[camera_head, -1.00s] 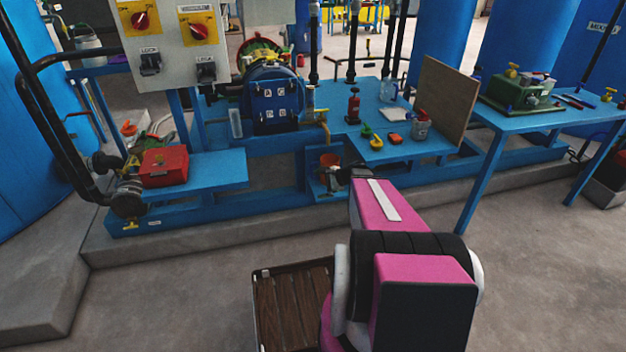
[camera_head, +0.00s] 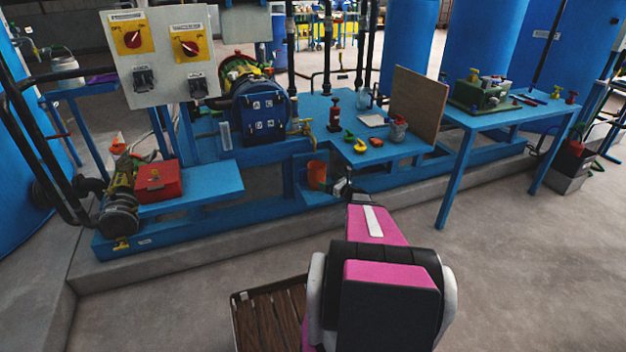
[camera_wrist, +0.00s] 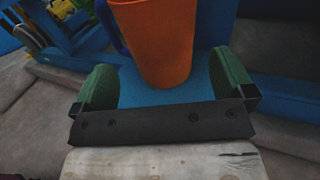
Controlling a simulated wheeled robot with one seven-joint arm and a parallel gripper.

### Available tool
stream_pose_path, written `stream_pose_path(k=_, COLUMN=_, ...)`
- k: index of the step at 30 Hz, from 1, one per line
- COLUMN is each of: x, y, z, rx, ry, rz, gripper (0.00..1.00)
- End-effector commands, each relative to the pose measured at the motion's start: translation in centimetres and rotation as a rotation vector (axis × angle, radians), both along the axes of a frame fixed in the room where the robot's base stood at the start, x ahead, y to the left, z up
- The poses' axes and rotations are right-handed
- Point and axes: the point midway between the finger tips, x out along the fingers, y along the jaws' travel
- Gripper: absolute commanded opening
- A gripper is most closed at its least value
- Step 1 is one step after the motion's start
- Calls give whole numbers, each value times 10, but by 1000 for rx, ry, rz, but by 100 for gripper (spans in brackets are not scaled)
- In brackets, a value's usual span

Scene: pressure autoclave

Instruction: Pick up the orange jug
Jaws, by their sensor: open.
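The orange jug (camera_head: 317,174) stands on a low blue shelf (camera_head: 301,188) under the yellow tap of the blue machine in the head view. In the wrist view the jug (camera_wrist: 160,45) fills the upper middle, its top cut off by the frame edge. My gripper (camera_head: 343,186) is just to the right of the jug in the head view, small and partly hidden by my arm. In the wrist view my gripper (camera_wrist: 168,85) is open, with one green finger on each side of the jug's lower part. I cannot tell whether either finger touches it.
The yellow tap (camera_head: 306,130) hangs above the jug. A red box (camera_head: 160,181) sits on the left shelf. A wooden crate (camera_head: 268,312) stands on the floor in front.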

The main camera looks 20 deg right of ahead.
Motion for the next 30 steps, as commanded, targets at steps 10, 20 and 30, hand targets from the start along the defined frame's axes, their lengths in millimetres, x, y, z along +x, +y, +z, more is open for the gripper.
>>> stream_pose_path(k=10, x=29, y=14, z=0, rx=-1, ry=0, rz=1, gripper=100)
stream_pose_path(k=20, x=67, y=33, z=1, rx=-2, ry=0, rz=2, gripper=100)
stream_pose_path(k=30, x=68, y=34, z=2, rx=-2, ry=0, rz=0, gripper=71)
